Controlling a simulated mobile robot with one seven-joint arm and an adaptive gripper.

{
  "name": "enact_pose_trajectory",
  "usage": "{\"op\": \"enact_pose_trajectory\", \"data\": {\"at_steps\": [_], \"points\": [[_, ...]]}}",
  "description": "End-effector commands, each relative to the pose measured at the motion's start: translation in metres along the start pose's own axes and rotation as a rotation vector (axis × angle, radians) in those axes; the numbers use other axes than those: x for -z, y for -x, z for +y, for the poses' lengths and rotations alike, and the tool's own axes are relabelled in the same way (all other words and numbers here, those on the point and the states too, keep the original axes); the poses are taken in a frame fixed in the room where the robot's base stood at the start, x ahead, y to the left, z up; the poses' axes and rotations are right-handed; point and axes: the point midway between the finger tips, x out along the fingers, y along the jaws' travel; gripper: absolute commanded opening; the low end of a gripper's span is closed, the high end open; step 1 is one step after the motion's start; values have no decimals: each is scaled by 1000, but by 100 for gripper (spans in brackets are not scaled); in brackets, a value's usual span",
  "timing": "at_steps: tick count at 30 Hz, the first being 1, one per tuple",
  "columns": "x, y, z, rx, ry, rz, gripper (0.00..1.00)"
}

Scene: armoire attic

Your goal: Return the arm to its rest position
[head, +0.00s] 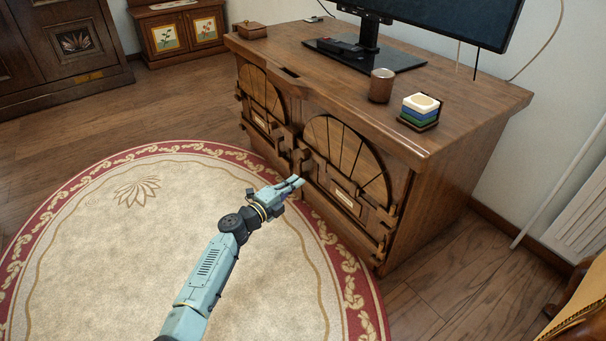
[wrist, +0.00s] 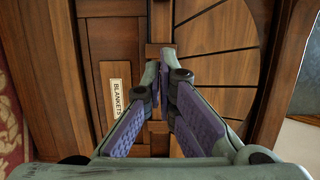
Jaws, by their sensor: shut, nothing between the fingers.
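My gripper (head: 295,182) is at the end of my outstretched pale blue arm, in front of the wooden cabinet (head: 440,168). In the wrist view my gripper (wrist: 162,68) has its fingertips together with nothing between them. The fingers point at the cabinet front, close to the wooden latch pieces between the two fan-shaped doors. I cannot tell whether the tips touch the wood. A label reading "BLANKETS" (wrist: 117,98) shows left of the fingers in the wrist view. The right fan-shaped door (head: 345,150) and the left one (head: 262,92) both look shut.
On the cabinet top stand a monitor (head: 440,25), a brown cup (head: 381,85), a stack of coasters (head: 420,109) and a small wooden box (head: 250,29). A round rug (head: 120,250) lies under my arm. The space above the rug left of my arm is clear.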

Motion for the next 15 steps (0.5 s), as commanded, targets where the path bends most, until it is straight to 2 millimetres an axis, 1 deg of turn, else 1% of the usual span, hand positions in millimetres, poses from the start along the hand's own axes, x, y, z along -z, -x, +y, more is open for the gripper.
{"op": "enact_pose_trajectory", "data": {"at_steps": [1,4,15], "points": [[0,4,-1,1,0,-1,0],[0,8,0,0,0,0,0],[0,9,0,0,0,0,0]]}}
